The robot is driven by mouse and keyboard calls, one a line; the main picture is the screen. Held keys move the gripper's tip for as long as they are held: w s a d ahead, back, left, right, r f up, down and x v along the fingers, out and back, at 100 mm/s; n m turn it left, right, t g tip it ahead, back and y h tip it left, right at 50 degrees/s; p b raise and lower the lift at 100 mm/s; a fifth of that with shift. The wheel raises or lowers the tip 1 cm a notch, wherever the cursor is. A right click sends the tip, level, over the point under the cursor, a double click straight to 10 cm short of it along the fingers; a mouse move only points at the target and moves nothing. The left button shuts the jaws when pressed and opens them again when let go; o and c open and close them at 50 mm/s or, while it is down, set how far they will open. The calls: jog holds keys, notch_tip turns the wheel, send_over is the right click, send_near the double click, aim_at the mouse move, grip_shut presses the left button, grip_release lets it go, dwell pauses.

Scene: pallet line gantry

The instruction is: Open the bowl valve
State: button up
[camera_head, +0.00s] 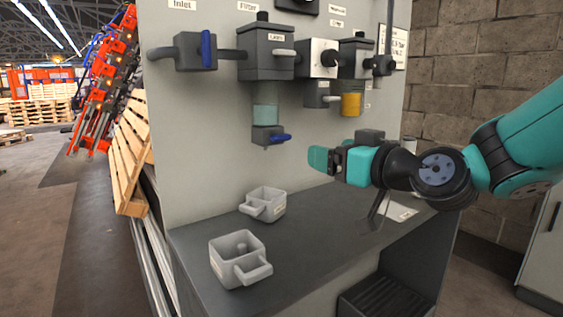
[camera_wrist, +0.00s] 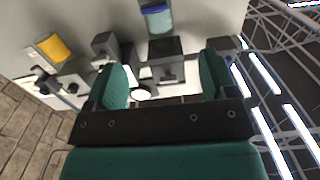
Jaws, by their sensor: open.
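The bowl valve is a dark grey block (camera_head: 264,134) under the pale blue-green filter bowl (camera_head: 265,104). Its short blue lever (camera_head: 281,138) points right, roughly level. My gripper (camera_head: 328,158) is to the right of the lever and a little lower in the head view, apart from it. Its green fingers are spread with nothing between them, as the wrist view shows (camera_wrist: 164,82). A blue-tinted cylinder (camera_wrist: 157,18) shows beyond the fingers at the top of the wrist view; I cannot clearly make out the lever there.
An inlet valve with an upright blue handle (camera_head: 207,50) is at upper left. A yellow bowl (camera_head: 351,104) hangs right of the filter. Two grey cups (camera_head: 238,259) (camera_head: 263,203) stand on the dark bench (camera_head: 310,232) below. Open air lies between gripper and valve.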

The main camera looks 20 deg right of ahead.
aim_at(284, 136)
jog(key=shift+t, duration=0.3)
jog(key=shift+d+p+x, duration=0.2)
jog(key=shift+p+x, duration=3.25)
jog(key=shift+x, duration=0.9)
jog(key=shift+d+p+x, duration=0.2)
jog(key=shift+p+x, duration=3.2)
jog(key=shift+x, duration=1)
jog(key=shift+c, duration=0.4)
jog(key=c, duration=0.9)
jog(key=shift+o, duration=0.2)
